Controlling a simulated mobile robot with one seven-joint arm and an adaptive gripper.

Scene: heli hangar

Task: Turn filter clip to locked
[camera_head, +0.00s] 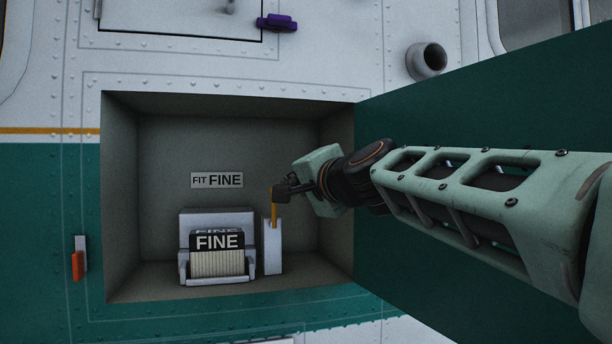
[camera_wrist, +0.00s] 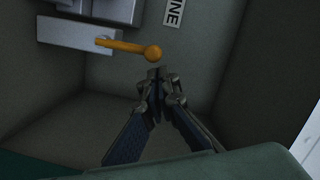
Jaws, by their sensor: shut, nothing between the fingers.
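The filter clip's orange lever (camera_head: 274,213) stands upright out of a pale grey block (camera_head: 272,247) inside the recessed bay. In the wrist view the lever (camera_wrist: 125,46) ends in a round knob, and its block (camera_wrist: 75,35) is at upper left. The filter (camera_head: 217,255), marked FINE, sits in a grey holder (camera_head: 187,225) left of the block. My gripper (camera_head: 278,194) is shut and empty at the lever's top end. In the wrist view my fingertips (camera_wrist: 155,74) are close beside the knob; I cannot tell whether they touch it.
A label reading FIT FINE (camera_head: 217,180) is on the bay's back wall. The bay's side walls and floor surround the clip. An open green door (camera_head: 480,100) stands at the right, behind my arm. A red handle (camera_head: 78,265) is outside at left.

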